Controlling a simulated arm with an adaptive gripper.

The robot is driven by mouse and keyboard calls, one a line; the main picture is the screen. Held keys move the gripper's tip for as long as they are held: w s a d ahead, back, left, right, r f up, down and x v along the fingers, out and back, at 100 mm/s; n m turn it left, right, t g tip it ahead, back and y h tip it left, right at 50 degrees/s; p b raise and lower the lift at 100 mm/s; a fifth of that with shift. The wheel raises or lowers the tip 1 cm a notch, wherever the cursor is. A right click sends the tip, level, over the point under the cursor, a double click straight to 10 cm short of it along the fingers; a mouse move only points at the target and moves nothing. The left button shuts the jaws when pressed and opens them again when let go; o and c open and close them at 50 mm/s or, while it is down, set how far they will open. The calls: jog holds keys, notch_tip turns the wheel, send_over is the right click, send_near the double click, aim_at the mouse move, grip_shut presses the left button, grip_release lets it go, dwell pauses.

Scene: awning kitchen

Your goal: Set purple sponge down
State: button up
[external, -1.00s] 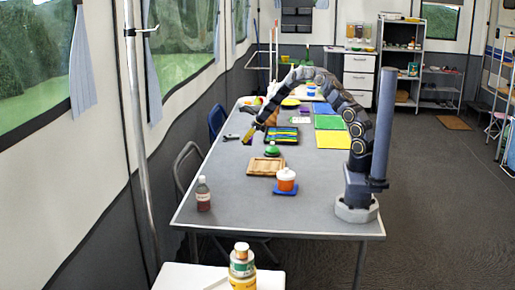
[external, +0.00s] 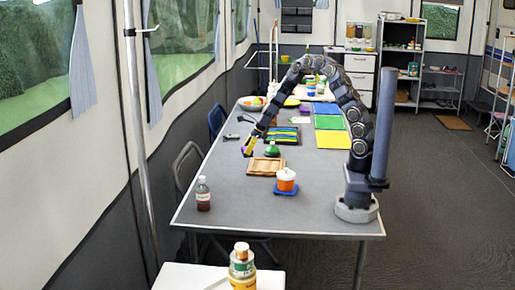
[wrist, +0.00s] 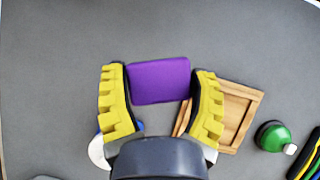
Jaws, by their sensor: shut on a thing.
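The purple sponge (wrist: 159,80) is between the two yellow-padded fingers of my gripper (wrist: 158,84) in the wrist view, gripped at its left and right sides. In the external view my gripper (external: 248,148) hangs over the left part of the grey table (external: 232,195), left of the wooden tray. The sponge is small and hard to make out there. Its height above the table cannot be told exactly.
A wooden tray (external: 262,168) lies close to the right, with a green-topped item (external: 272,150) behind it. An orange jar (external: 286,180) stands on a blue coaster. A dark bottle (external: 203,196) stands at the front left. Table between bottle and tray is clear.

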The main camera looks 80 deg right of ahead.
jog(key=w+d+f, duration=0.3)
jog(key=w+f, duration=0.1)
jog(key=w, duration=0.3)
send_over(218, 176)
jog(key=s, duration=0.2)
notch_tip(218, 176, down, 5)
jog(key=shift+s+d+f, duration=0.1)
jog(key=shift+f, duration=1.7)
jog(key=o, duration=1)
jog(key=shift+f, duration=0.15)
